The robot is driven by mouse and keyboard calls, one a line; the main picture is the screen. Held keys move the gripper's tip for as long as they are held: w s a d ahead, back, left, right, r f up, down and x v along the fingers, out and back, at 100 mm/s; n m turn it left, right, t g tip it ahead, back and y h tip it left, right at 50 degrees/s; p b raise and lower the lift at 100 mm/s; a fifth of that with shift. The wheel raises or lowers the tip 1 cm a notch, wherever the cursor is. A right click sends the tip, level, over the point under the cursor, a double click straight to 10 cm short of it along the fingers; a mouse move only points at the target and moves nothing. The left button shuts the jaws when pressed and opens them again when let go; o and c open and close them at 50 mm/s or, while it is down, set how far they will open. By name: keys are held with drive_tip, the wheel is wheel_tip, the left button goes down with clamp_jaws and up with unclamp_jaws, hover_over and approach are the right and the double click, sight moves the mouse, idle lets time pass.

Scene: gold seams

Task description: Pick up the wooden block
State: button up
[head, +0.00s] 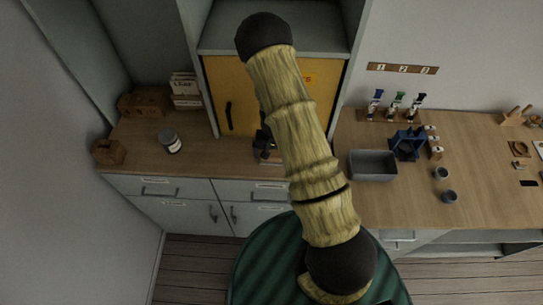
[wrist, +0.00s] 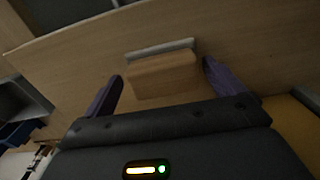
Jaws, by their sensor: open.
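The wooden block (wrist: 163,76) is a light brown block with a pale grey strip along its far side. In the wrist view it lies on the wooden worktop, between the lines of my two dark fingers. My gripper (wrist: 162,70) is open, with one finger on each side of the block and visible gaps at both sides. I cannot tell how far the fingertips are above the worktop. In the head view my gripper (head: 264,141) is dark and mostly hidden behind my arm, in front of the yellow cabinet; the block cannot be made out clearly there.
A yellow cabinet (head: 237,97) stands behind. On the left are a jar (head: 170,141), a brown wooden box (head: 109,152) and more brown boxes (head: 146,102).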

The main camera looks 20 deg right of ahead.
drive_tip(key=shift+s+a, duration=0.1)
drive_tip(key=shift+a, duration=0.1)
drive_tip(key=c, duration=1.1)
drive_tip(key=shift+o, duration=0.2)
drive_tip(key=shift+r, duration=0.15)
drive_tip(key=shift+w+a+r, duration=0.1)
drive_tip(key=shift+w+r, duration=0.1)
drive_tip(key=shift+r, duration=0.1)
wheel_tip(320, 180, up, 9)
drive_tip(key=shift+s+r+b, duration=0.1)
drive_tip(key=shift+b, duration=0.95)
drive_tip(key=shift+o, duration=0.9)
drive_tip(key=shift+c, duration=0.4)
